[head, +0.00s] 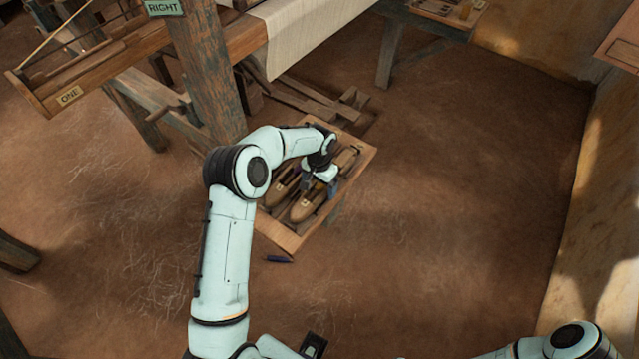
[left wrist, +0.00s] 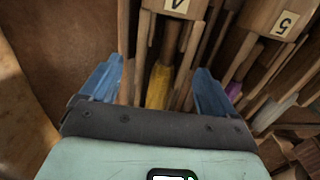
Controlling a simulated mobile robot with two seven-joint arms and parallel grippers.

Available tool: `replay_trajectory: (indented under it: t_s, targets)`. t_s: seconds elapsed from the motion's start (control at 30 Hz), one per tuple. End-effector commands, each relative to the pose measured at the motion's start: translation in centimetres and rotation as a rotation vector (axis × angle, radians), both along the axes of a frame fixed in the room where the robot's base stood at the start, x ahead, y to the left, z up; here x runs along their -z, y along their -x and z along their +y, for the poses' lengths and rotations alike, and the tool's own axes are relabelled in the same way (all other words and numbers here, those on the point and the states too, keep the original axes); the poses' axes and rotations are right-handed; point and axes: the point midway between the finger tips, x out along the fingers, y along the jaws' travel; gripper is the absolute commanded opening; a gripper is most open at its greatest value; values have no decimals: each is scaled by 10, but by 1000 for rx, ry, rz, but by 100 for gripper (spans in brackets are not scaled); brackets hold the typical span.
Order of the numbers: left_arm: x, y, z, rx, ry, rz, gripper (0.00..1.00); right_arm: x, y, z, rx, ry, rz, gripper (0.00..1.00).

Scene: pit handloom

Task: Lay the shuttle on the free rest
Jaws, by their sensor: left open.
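A wooden tray (head: 283,238) on a low stand holds several brown wooden shuttles side by side. One shuttle (head: 305,208) lies near its front, another (head: 284,189) to the left and another (head: 347,158) at the back right. My left gripper (head: 319,186) is over the middle of the tray. In the left wrist view the gripper (left wrist: 155,88) is open, its blue fingers on either side of a yellow bobbin in line with a wooden piece labelled 4 (left wrist: 172,7). A piece labelled 5 (left wrist: 277,18) is to the right. I cannot tell which rest is free. My right gripper is not in view.
The loom post (head: 207,75) with a RIGHT sign stands just behind and left of the tray. A dark purple object (head: 279,259) lies on the floor before the tray. The floor to the right is clear.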

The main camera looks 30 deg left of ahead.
Motion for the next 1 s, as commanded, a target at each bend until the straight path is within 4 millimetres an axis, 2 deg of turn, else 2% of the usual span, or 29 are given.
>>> replay_trajectory:
  t_s: [1.0]
  targets:
    - [-78, -1, 0, 0, -1, -4, 89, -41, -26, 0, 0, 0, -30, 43]
